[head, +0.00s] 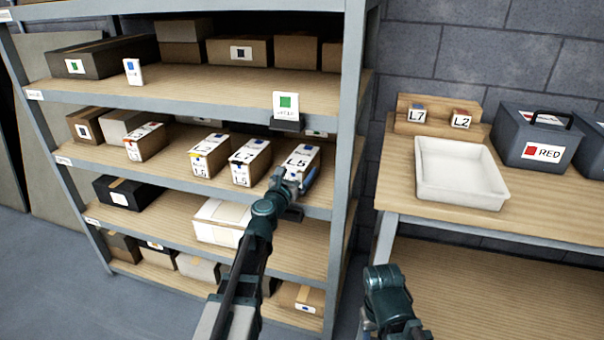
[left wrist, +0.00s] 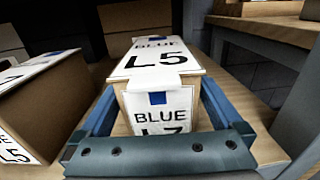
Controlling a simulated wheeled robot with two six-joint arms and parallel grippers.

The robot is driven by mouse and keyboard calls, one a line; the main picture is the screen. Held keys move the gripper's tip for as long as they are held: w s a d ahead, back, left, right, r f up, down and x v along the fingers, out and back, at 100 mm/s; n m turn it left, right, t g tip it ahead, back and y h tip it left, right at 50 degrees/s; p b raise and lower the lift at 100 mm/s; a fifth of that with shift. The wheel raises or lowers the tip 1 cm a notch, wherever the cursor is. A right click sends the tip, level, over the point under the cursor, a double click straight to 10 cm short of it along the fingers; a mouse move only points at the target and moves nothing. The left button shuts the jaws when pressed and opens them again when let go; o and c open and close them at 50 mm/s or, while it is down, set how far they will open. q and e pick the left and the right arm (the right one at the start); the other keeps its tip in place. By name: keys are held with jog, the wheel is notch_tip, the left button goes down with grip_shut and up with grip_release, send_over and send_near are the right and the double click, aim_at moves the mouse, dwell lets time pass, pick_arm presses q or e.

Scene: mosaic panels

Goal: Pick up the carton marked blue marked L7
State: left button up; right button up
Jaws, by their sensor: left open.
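A white-topped carton (head: 303,158) stands at the right end of the middle shelf. In the left wrist view this carton (left wrist: 155,62) reads BLUE L5 on top; its front label has a blue square, BLUE and a partly hidden L7. My left gripper (head: 296,184) is open at its front, with a finger (left wrist: 103,110) on the left and a finger (left wrist: 212,100) on the right of it. Contact cannot be told. A neighbouring carton (head: 250,160), marked L7 on top and apparently L5 in front, stands just left. My right arm shows at lower centre; its gripper does not show.
More cartons, one yellow-marked (head: 208,156), stand further left. A shelf post (head: 347,130) is close on the right. A bench holds a white tray (head: 460,200), a wooden stand (head: 440,113) with L7 and L2 blocks, and a grey RED box (head: 535,135).

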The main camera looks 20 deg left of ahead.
pick_arm(q)
jog(key=w, duration=0.4)
jog(key=shift+d, duration=0.15)
jog(key=shift+s, duration=0.1)
grip_shut()
